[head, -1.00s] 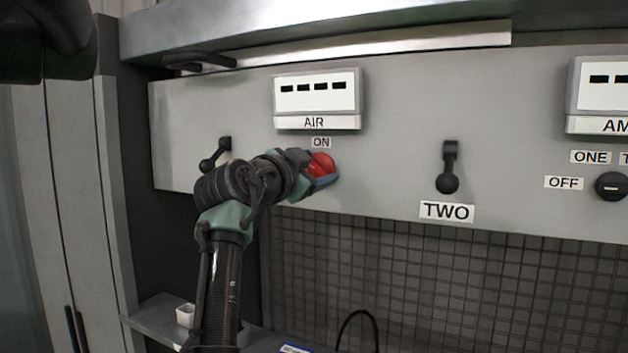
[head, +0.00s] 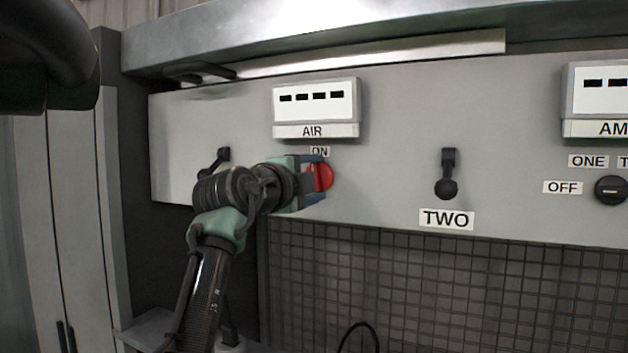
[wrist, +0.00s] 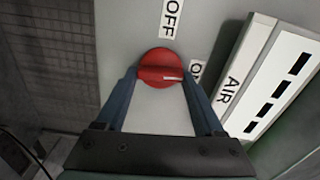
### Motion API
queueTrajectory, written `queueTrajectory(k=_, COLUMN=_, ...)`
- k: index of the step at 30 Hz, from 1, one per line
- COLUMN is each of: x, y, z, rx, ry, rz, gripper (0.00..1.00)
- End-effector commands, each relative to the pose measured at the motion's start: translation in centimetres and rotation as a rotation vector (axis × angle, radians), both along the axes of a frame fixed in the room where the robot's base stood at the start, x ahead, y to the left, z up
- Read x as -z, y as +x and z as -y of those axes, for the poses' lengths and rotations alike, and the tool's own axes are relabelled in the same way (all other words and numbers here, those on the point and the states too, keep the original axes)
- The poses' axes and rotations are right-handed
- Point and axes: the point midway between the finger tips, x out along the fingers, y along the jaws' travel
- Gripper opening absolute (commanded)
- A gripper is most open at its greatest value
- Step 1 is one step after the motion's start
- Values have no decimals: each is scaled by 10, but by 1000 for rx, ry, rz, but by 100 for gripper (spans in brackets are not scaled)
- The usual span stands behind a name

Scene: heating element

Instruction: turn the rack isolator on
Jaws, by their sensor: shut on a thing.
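The red round isolator knob (head: 324,177) is on the grey panel under the AIR display. My gripper (head: 316,178) has one finger above and one below it in the head view, and hides part of it. In the wrist view, the knob (wrist: 158,66) sits between the blue fingertips of my gripper (wrist: 161,76), which are shut on it. The knob's white mark points right in that view, towards the ON label (wrist: 197,73). The OFF label (wrist: 172,18) is above the knob there. In the head view, the ON label (head: 319,151) is just above the knob.
The AIR display (head: 315,107) juts out above the knob. A black lever (head: 447,175) over the TWO label is to the right, and another lever (head: 214,163) is left, behind my arm. Dark mesh (head: 430,285) lies below the panel.

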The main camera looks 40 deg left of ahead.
Motion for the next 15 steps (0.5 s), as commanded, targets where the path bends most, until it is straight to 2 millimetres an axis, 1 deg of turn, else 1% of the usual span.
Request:
queueTrajectory(k=7, x=1, y=0, z=0, rx=-1, ry=80, rz=-20, gripper=14)
queueTrajectory(k=15, x=1, y=0, z=0, rx=0, ry=103, rz=-26, gripper=14)
